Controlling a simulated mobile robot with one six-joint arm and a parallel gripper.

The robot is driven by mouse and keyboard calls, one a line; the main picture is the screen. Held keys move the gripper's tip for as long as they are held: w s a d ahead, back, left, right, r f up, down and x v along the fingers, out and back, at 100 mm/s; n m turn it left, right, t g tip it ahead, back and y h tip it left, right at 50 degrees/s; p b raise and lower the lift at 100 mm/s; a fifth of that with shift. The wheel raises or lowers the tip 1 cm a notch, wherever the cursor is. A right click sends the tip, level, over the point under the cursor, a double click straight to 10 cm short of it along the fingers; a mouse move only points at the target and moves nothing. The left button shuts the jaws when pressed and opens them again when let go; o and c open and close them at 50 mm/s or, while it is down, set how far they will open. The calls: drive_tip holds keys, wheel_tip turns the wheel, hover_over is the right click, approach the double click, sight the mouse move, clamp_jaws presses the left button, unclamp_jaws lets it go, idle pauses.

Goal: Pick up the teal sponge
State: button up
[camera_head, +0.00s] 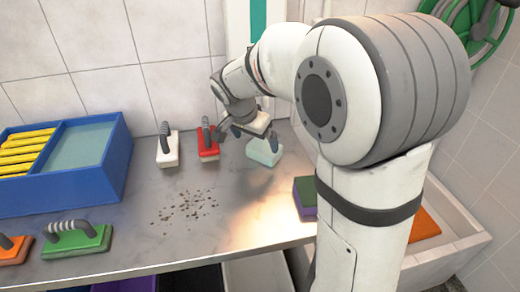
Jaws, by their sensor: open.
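A pale teal block (263,152), which looks like the teal sponge, lies on the grey metal table (150,235) near the back wall. My gripper (254,134) is just above it, pointing down, with its fingers apart. The fingers and wrist cover part of the block's top, and I cannot tell whether they touch it. Nothing is seen held between the fingers.
A red brush (208,149) stands close left of my gripper, then a white brush (167,155). A blue tray (65,190), green brush (77,243) and orange brush (12,253) are left. A green-and-purple block (304,190) and white basin (470,240) are right. Dark crumbs (187,204) lie mid-table.

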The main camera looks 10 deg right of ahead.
sight(262, 149)
drive_tip(key=x, duration=0.6)
drive_tip(key=shift+w+d+f, duration=0.1)
drive_tip(key=shift+d+f, duration=0.2)
drive_tip(key=shift+d, duration=0.15)
drive_tip(key=shift+c, duration=0.6)
drive_tip(key=c, duration=0.7)
drive_tip(key=shift+c, duration=0.2)
drive_tip(key=shift+r, duration=0.15)
